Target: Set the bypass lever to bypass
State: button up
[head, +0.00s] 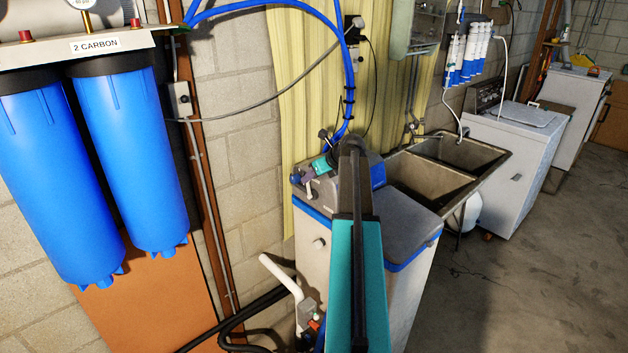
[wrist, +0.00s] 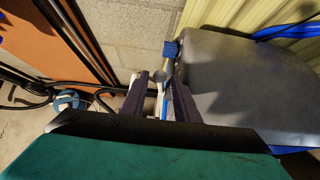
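The water softener (head: 318,243) is a pale cabinet with blue trim and a dark grey lid, at the middle of the head view. A small blue ribbed handle (wrist: 171,48), apparently the bypass lever, shows just beyond my fingertips in the wrist view. It also shows as a blue end (head: 295,178) at the left of the valve head. My gripper (wrist: 158,82) is open, its two dark fingers apart, with a grey stem or rounded part visible in the gap. In the head view my gripper (head: 304,174) is small beside the handle. I cannot tell if it touches.
Two blue carbon filters (head: 128,150) hang at the left. The softener lid (wrist: 240,85) lies close right of my gripper. A white pipe (head: 282,275) and black hoses (head: 245,315) run low in front of the wall. A double sink (head: 430,180) stands behind right; the floor (head: 530,280) is clear.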

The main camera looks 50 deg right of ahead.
jog(key=shift+b+x, duration=0.55)
jog(key=shift+x, duration=0.35)
jog(key=shift+r, duration=0.1)
jog(key=c, duration=0.6)
jog(key=shift+s, duration=0.15)
jog(key=shift+s+a+p, duration=0.1)
jog(key=shift+s+p, duration=0.35)
jog(key=shift+s, duration=0.5)
jog(key=shift+s+f, duration=0.2)
